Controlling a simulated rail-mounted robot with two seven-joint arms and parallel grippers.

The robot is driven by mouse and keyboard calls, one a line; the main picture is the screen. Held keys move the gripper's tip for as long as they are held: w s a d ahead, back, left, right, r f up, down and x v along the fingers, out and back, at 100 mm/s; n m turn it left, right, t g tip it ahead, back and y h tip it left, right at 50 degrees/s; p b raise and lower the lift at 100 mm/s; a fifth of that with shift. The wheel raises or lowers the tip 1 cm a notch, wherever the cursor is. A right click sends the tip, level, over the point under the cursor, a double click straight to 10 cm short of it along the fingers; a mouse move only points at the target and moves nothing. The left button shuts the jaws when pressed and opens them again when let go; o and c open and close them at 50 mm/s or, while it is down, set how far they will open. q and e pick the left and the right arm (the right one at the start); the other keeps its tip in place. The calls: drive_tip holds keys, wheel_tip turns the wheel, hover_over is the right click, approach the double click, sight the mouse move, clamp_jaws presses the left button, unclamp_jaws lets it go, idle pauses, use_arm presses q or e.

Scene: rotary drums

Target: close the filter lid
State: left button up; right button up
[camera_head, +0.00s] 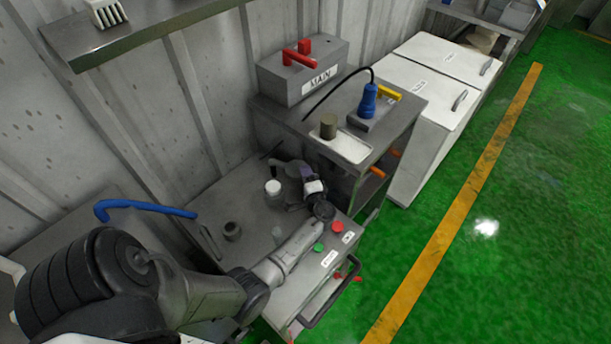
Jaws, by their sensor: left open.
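My left arm comes in from the lower left and reaches over the grey top of a low cabinet (262,215). My left gripper (283,168) is at the back of this top, close to the side cabinet, with its jaws open. A short white cylinder (273,187) stands just in front of and left of the gripper; I cannot tell if they touch. A dark round knob or cap (232,231) sits further left on the top. I cannot make out for sure which part is the filter lid; the arm hides part of this top. My right gripper is out of view.
Green (319,247) and red (337,226) buttons and a black bar handle (333,292) are at the cabinet's front. A side cabinet (396,125) carries a grey MAIN box (303,72) and blue plug (369,101). The green floor is clear.

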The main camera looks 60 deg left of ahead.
use_arm(q)
drive_tip(key=shift+c, duration=0.4)
clamp_jaws()
